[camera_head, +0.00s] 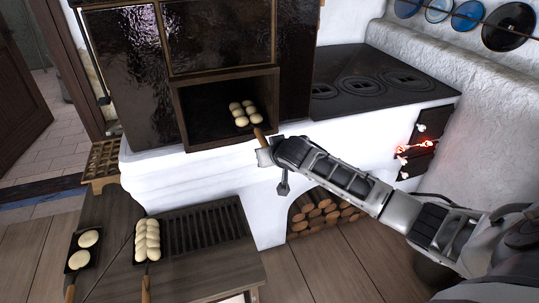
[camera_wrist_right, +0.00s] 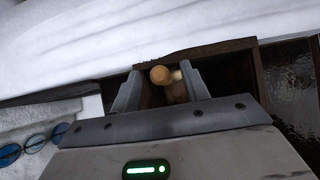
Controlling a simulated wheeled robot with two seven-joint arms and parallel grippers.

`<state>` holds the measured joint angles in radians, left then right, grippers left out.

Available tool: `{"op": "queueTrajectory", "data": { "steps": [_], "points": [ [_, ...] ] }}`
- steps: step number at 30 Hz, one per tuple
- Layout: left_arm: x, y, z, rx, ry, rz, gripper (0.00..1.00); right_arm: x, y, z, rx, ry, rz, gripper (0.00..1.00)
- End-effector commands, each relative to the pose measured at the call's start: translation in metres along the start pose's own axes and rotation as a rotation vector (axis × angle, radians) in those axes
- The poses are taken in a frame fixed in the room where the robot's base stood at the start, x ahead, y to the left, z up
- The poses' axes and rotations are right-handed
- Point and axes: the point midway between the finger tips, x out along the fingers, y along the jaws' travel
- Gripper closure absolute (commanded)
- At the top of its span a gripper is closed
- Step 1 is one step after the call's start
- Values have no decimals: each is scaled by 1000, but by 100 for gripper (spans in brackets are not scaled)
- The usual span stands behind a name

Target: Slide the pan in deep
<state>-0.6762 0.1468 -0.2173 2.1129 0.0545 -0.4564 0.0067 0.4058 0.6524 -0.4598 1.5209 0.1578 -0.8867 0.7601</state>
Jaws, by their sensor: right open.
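The pan, with its wooden handle (camera_head: 259,134), sits inside the open oven compartment (camera_head: 185,118) with several pale dough balls (camera_head: 244,113) on it. The handle points out over the compartment's front edge. Its dark body hardly stands out from the oven floor. My right gripper (camera_head: 264,146) is just in front of the handle's end. In the right wrist view the round handle end (camera_wrist_right: 160,75) shows between the two spread fingers of the right gripper (camera_wrist_right: 161,92), with a gap on each side. My left gripper is in neither view.
A bench (camera_head: 205,262) at the lower left holds one pan with two loaves (camera_head: 88,238) and another with several buns (camera_head: 147,239). The black cooktop (camera_head: 375,85) is to the right. A small firebox (camera_head: 415,145) glows below it, and firewood (camera_head: 320,212) fills an arch.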

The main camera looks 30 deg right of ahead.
Motion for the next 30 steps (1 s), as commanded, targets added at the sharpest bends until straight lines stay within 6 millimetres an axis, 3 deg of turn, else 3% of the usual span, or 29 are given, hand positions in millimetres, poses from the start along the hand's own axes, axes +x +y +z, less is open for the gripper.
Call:
{"op": "queueTrajectory", "data": {
  "steps": [4, 14, 30],
  "points": [
    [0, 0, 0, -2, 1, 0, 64, 0, 0, 0, 0, 0, 0, 56],
    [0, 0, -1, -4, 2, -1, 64, 0, 0, 0, 0, 0, -1, 100],
    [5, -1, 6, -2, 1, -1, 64, 19, -1, -16, 1, 7, -2, 100]
  ]
}}
